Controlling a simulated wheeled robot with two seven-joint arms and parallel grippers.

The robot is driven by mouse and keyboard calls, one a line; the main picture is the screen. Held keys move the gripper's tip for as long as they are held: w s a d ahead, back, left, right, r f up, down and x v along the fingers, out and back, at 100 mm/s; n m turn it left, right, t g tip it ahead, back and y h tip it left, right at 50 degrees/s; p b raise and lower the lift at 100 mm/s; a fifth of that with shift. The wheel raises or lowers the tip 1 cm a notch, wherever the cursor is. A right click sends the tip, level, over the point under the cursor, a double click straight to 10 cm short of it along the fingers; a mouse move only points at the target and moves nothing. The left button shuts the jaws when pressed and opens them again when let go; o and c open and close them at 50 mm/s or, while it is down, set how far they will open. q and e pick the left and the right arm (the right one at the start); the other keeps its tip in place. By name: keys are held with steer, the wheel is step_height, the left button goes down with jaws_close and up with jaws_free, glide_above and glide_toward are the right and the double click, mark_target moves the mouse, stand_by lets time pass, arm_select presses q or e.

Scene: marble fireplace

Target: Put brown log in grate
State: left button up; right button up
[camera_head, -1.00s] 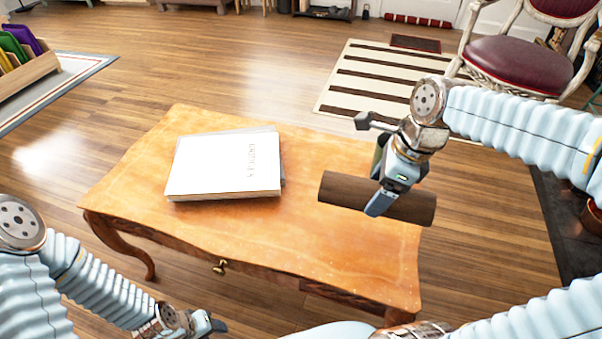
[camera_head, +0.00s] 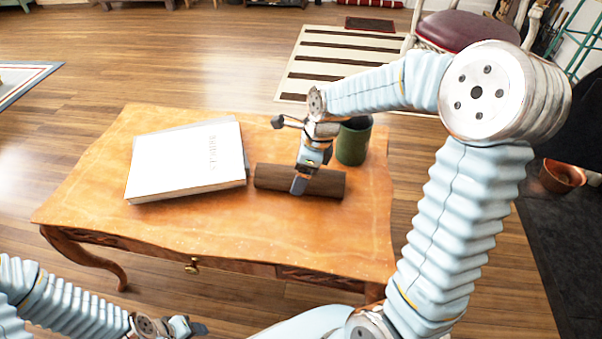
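The brown log (camera_head: 326,183) lies level across the right half of the wooden table. My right gripper (camera_head: 300,184) reaches down over its middle, with a finger in front of it, and is shut on it. I cannot tell whether the log touches the tabletop or hangs just above it. My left gripper (camera_head: 196,327) is low at the bottom edge, in front of the table and away from the log; its opening is not clear. No grate shows in this view.
The table (camera_head: 230,225) also holds a white book (camera_head: 180,165) and a dark green cup (camera_head: 353,142) just behind the log. A dark hearth-like slab (camera_head: 565,240) with a copper pot (camera_head: 562,175) is at the right. A red-seated chair (camera_head: 465,30) stands behind.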

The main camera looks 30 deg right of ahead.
steer(key=shift+f, duration=0.15)
steer(key=o, duration=1.4)
